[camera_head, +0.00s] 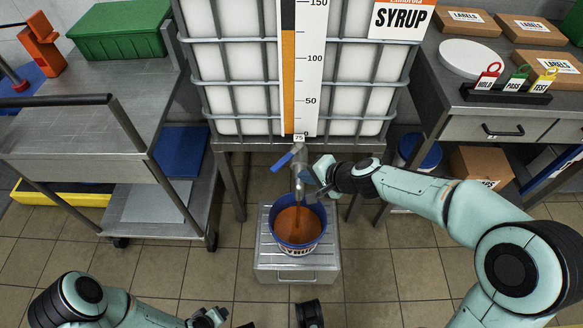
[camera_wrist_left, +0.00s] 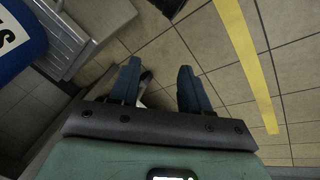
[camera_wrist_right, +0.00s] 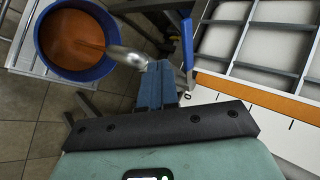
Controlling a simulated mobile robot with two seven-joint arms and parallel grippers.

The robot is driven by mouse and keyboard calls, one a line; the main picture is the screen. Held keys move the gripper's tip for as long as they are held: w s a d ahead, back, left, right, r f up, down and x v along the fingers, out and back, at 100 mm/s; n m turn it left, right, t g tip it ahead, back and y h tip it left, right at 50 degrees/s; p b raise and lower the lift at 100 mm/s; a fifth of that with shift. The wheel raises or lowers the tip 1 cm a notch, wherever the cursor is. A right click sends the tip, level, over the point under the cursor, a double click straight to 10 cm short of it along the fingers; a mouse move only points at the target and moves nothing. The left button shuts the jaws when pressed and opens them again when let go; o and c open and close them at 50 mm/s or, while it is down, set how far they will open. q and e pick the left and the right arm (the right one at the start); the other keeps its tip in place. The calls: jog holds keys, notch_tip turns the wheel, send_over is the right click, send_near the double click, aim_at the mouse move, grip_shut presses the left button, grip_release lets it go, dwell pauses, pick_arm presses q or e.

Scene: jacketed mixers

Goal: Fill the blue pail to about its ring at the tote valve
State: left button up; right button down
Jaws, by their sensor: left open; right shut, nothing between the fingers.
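The blue pail (camera_head: 313,243) stands upright on a grey metal step under the tote valve (camera_head: 299,172). An orange-brown stream runs from the spout into the pail, and orange-brown syrup (camera_wrist_right: 68,45) covers its inside, with blue wall showing above. I cannot make out the ring. The valve's blue handle (camera_head: 281,161) points left in the head view; a blue part (camera_wrist_right: 187,42) shows beside the spout in the right wrist view. My right gripper (camera_head: 316,172) is shut and empty, right beside the valve. My left gripper (camera_wrist_left: 160,80) is open and empty, low over the floor.
The caged white tote (camera_head: 235,68) carries a scale (camera_head: 312,70) with an orange column. A steel cart (camera_head: 90,110) with a green crate (camera_head: 120,30) stands left. A bench (camera_head: 450,75) with boxes and coloured tags stands right.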

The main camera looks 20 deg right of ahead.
aim_at(282, 162)
jog(key=shift+x, duration=1.2)
jog(key=shift+w+a+r+p, duration=0.3)
jog(key=shift+w+a+p, duration=0.3)
jog(key=shift+w, duration=0.35)
pick_arm(q)
jog(key=shift+s+d+r+g, duration=0.3)
jog(key=shift+s+d+r, duration=0.2)
jog(key=shift+s, duration=0.25)
pick_arm(e)
jog(key=shift+w+a+f, duration=0.1)
jog(key=shift+w+a, duration=0.3)
jog(key=shift+w, duration=0.2)
pick_arm(q)
jog(key=shift+r, duration=0.1)
